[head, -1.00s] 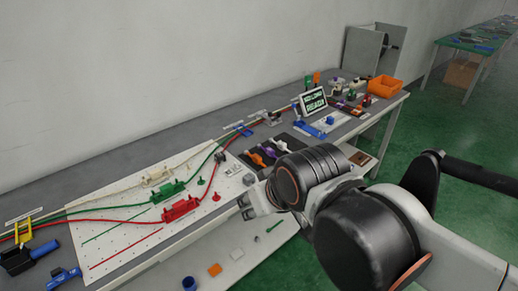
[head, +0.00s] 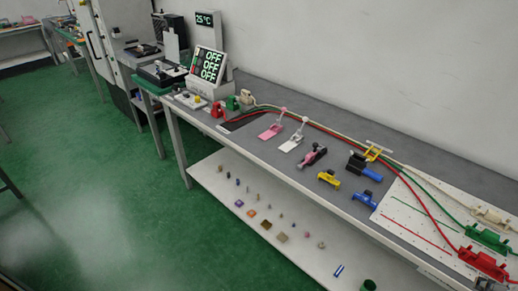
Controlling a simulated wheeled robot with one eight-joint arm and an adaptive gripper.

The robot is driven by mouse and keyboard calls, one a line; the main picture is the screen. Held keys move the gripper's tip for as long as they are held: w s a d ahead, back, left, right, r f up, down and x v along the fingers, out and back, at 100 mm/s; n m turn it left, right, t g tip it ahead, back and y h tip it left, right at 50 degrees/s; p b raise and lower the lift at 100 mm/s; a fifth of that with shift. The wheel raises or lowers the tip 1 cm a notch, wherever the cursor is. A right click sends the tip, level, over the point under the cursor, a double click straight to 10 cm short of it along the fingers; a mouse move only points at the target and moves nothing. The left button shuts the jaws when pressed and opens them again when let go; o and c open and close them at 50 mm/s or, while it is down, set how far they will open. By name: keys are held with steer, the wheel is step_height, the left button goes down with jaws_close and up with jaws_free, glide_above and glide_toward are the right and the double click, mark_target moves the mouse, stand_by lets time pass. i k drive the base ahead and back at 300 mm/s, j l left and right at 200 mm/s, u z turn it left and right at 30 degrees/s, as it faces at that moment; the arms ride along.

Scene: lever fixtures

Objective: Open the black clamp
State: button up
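No clamp that is clearly all black shows. A black fixture with a blue handle (head: 366,167) lies on the grey bench, beside a yellow bracket. To its left is a dark fixture with pink parts (head: 313,156). Both are small here, and I cannot tell which is the black clamp or whether either is open. My gripper cannot be made out in this view; a small dark piece at the bottom right corner is too cut off to name.
A yellow fixture (head: 328,180) and a blue one (head: 366,199) sit near the bench's front edge. Pink (head: 271,131) and white (head: 291,143) levers stand further left. Red, green and cream cables run to the pegboard (head: 408,216). The lower shelf holds small parts. Green floor in front is clear.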

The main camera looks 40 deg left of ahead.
mark_target(315, 145)
steer(key=u, duration=1.1)
steer(key=i+j, duration=0.15)
steer(key=i, duration=0.3)
steer(key=i+j+z, duration=0.15)
steer(key=i, duration=0.3)
steer(key=i+j, duration=0.2)
steer(key=i, duration=0.2)
